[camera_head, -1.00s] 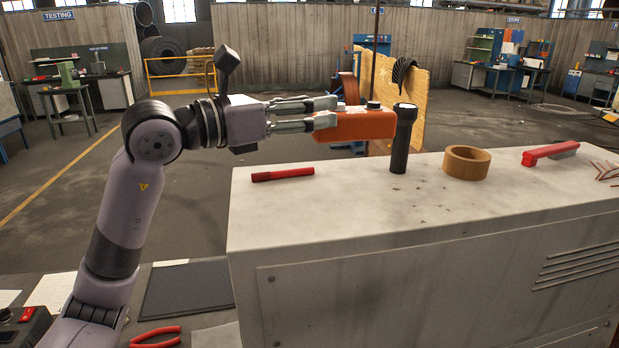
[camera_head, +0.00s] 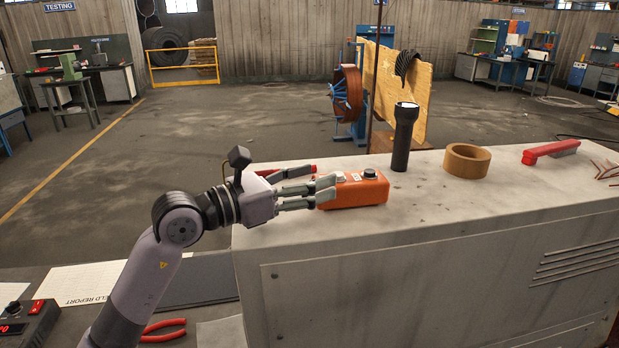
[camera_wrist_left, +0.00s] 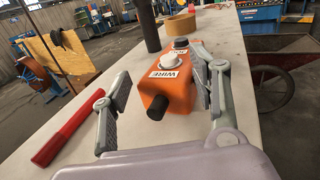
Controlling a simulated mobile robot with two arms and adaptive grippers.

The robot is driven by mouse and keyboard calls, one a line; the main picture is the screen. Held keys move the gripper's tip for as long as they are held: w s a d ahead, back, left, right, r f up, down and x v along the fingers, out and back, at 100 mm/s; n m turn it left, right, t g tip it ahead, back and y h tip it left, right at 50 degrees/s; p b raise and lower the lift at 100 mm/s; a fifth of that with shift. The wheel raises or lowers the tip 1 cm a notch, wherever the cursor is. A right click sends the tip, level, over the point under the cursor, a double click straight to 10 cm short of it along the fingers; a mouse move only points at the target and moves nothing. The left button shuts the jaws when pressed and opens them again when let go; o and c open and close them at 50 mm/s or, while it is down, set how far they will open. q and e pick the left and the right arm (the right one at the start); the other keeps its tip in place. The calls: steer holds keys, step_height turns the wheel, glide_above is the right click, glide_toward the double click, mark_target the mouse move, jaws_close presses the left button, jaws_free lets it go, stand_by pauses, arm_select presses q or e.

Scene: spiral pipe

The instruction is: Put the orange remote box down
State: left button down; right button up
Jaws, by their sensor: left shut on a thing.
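My right gripper is not in view.
A black flashlight (camera_head: 403,138) stands upright right of the box. A tape roll (camera_head: 467,161) and a red-handled tool (camera_head: 550,152) lie farther right. A red bar (camera_wrist_left: 65,135) lies left of the gripper in the wrist view. The front of the cabinet top is clear.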

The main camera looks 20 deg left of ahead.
arm_select(q)
steer(key=shift+f, duration=0.15)
steer(key=c, duration=1)
jaws_free()
steer(key=shift+c, duration=0.2)
steer(key=o, duration=0.5)
steer(key=shift+c, duration=0.2)
steer(key=b+v, duration=0.6)
steer(key=v, duration=0.4)
steer(key=shift+s+a+f, duration=0.1)
steer(key=shift+s+a, duration=0.2)
steer(key=shift+s+a+b, duration=0.3)
steer(key=shift+s+a, duration=0.05)
steer(key=shift+s, duration=0.2)
steer(key=shift+r, duration=0.2)
